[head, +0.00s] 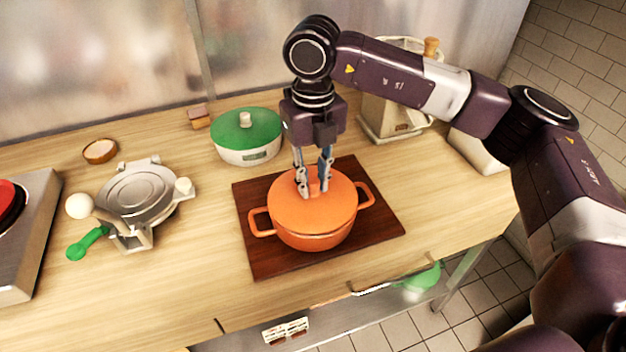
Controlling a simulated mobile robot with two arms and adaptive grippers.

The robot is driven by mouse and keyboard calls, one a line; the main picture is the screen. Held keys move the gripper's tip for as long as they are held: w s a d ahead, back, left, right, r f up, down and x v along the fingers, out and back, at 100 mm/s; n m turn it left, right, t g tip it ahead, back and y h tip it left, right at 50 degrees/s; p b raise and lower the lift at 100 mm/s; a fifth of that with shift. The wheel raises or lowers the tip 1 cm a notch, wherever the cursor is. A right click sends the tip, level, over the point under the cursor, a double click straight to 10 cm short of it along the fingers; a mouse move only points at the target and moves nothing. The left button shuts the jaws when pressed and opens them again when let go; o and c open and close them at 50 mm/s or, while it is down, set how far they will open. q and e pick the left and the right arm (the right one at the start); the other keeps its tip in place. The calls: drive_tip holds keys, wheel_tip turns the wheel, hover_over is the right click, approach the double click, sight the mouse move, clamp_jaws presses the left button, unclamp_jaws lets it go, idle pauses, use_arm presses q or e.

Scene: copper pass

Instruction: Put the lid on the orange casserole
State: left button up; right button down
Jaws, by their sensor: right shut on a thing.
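The orange casserole (313,240) stands on a dark wooden board, with a loop handle on its left and another on its right. Its orange lid (300,212) lies over the casserole's mouth and looks roughly level; I cannot tell whether it is fully seated. My right gripper (314,189) comes straight down from above and is shut on the knob at the middle of the lid. The fingers hide most of the knob. My left gripper is not in view.
The dark board (265,262) lies on a wooden counter. A green-lidded white pot (247,145) stands behind left, a metal waffle-iron-like device (138,192) farther left, and a small bowl (100,151) at the back. A cream appliance (380,118) stands behind right. The front counter is clear.

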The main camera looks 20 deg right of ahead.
idle(0.3)
drive_tip(key=c, duration=1.7)
unclamp_jaws()
drive_tip(key=shift+o, duration=0.5)
drive_tip(key=o, duration=0.6)
drive_tip(key=shift+r+p, duration=1.9)
drive_tip(key=shift+r, duration=1.6)
drive_tip(key=shift+c, duration=0.4)
